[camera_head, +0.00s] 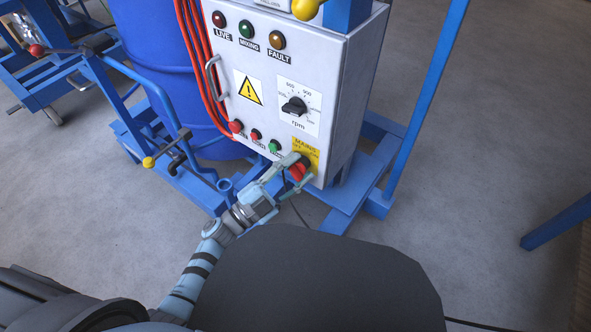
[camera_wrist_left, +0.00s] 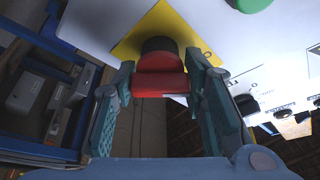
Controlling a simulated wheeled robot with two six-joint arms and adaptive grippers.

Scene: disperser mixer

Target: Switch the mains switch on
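The mains switch is a red handle (camera_head: 298,171) on a yellow plate (camera_head: 314,152) marked MAINS, at the lower right of the white control box (camera_head: 343,81). In the left wrist view its red handle (camera_wrist_left: 160,83) stands out from a dark round base (camera_wrist_left: 159,45) on the yellow plate (camera_wrist_left: 184,27). My left gripper (camera_head: 294,174) is at the switch, one finger on each side of the handle. Its fingertips (camera_wrist_left: 160,76) appear to touch both sides. The switch's position marks are mostly hidden. My right gripper is not in view.
Above the switch are small buttons (camera_head: 255,134), a black rpm knob (camera_head: 294,106) and lamps (camera_head: 219,19) that look unlit. Red cables (camera_head: 197,62) run down beside a blue drum (camera_head: 155,42). Blue frame bars (camera_head: 427,98) stand around the box. The floor (camera_head: 480,120) on the right is mostly clear.

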